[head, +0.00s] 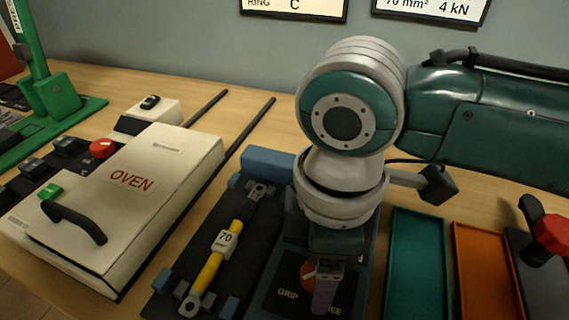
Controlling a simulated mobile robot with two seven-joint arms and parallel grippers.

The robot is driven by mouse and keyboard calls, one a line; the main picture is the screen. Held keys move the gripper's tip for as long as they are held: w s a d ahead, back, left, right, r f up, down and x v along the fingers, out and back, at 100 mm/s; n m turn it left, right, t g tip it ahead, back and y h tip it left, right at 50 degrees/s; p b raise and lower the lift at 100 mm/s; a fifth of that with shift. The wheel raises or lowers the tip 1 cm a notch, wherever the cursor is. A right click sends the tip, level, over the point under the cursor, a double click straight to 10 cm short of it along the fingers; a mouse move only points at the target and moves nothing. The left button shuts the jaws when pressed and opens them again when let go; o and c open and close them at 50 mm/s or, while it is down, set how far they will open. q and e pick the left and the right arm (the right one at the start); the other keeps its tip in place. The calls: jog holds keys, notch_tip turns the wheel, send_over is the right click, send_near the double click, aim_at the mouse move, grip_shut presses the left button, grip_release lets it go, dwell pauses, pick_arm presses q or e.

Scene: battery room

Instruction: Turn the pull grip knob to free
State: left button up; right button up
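The pull grip knob (308,273) is orange-red with a light pointer line. It sits on a dark panel (282,294) lettered "GRIP" on the left, with a partly covered word ending in "E" on the right. My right gripper (324,292) points down over the knob and hides its right part. I cannot tell whether the fingers touch the knob or how far apart they are. The pointer's exact direction is partly hidden. My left gripper is not in view.
Left of the panel, a dark fixture (185,262) holds a yellow cable (208,270) tagged 70. A white oven (135,185) stands farther left. Teal (415,265) and orange (483,270) trays and a red-knobbed device (551,233) lie to the right.

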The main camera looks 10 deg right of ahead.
grip_shut()
dwell(0.6)
